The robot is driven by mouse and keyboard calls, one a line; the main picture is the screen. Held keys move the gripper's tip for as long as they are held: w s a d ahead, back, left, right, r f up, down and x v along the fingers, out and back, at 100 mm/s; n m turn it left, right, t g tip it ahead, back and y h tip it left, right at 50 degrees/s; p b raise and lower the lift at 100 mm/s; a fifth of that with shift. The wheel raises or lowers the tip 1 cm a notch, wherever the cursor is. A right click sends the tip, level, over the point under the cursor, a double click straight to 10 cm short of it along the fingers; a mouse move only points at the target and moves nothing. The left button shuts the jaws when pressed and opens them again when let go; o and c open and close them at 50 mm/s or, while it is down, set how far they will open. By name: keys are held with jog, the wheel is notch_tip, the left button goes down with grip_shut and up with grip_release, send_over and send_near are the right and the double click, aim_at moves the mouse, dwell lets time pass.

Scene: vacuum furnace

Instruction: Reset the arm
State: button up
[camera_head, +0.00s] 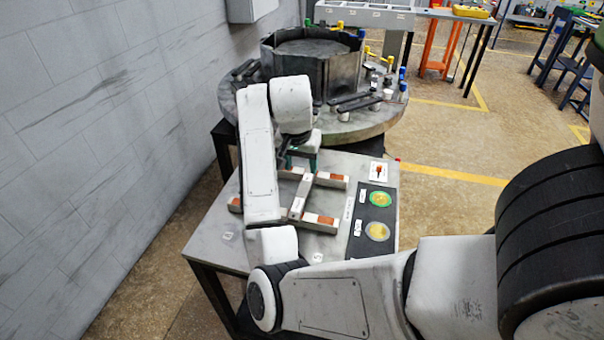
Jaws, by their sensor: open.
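My white arm reaches from the lower right up over a small table (206,242). My gripper (292,163) is at the far end of the arm, above the back part of this table. It is small in the picture and partly hidden by my own arm links. It is open, and I see nothing held in it. A grey fixture (300,196) with reddish-brown blocks lies on the table just below and in front of the gripper. I cannot tell whether the gripper touches it.
Behind stands a round table (226,103) with a dark metal vessel (345,75). A wall (100,110) is at left. Open floor (450,215) lies to the right.

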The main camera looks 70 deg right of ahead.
jog(key=shift+v, duration=1)
jog(key=shift+f, duration=0.1)
